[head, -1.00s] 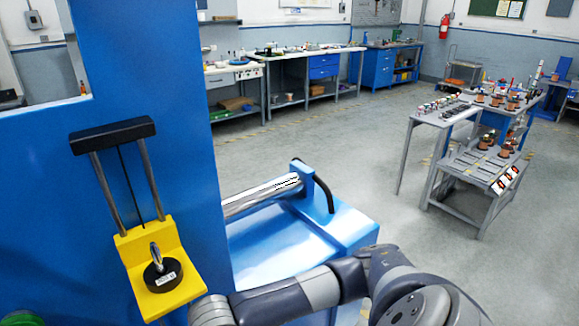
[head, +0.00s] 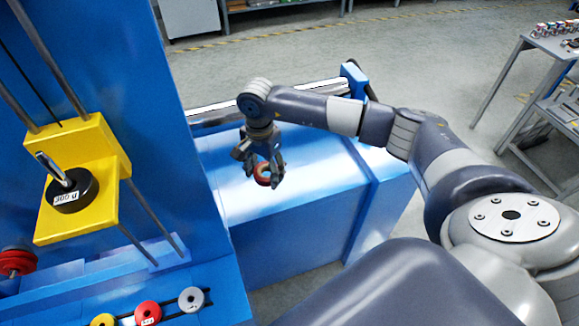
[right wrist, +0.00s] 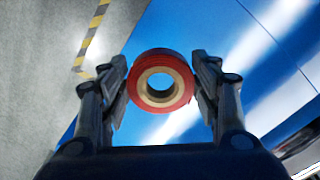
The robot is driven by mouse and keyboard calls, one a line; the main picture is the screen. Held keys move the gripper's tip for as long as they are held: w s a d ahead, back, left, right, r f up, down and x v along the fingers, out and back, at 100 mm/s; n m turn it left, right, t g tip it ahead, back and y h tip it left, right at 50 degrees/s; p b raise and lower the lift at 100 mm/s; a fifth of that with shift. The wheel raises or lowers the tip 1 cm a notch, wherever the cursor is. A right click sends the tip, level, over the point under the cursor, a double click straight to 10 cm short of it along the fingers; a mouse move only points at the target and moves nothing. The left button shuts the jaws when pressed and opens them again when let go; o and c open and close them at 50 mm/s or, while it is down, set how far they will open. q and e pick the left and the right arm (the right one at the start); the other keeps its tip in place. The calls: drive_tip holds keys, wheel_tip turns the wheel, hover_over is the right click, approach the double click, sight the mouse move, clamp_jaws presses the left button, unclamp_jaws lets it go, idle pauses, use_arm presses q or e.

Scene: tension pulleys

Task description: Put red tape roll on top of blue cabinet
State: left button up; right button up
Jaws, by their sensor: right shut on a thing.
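The red tape roll (head: 263,174) is held in my right gripper (head: 262,172), above the blue cabinet (head: 250,208) in the head view. In the right wrist view the red tape roll (right wrist: 161,80) shows its open middle and pale core between the two fingers of my right gripper (right wrist: 161,88), which is shut on it. The blue cabinet top (right wrist: 262,50) lies behind the roll there. Whether the roll touches the cabinet top I cannot tell. My left gripper is not in view.
A yellow bracket with a black weight (head: 75,190) stands on the tall blue panel at left. Several coloured discs (head: 148,312) sit on a blue ledge at the bottom. A metal roller (head: 225,108) runs along the cabinet's back edge. Grey floor lies beyond.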

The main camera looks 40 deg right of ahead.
drive_tip(key=b, duration=0.3)
hover_over(268, 198)
wheel_tip(268, 198, down, 5)
drive_tip(key=shift+f, duration=0.35)
wheel_tip(268, 198, down, 4)
drive_tip(key=b, duration=0.2)
drive_tip(key=shift+f+b, duration=0.25)
drive_tip(key=shift+b, duration=0.05)
drive_tip(key=shift+r, duration=0.1)
drive_tip(key=o, duration=1.1)
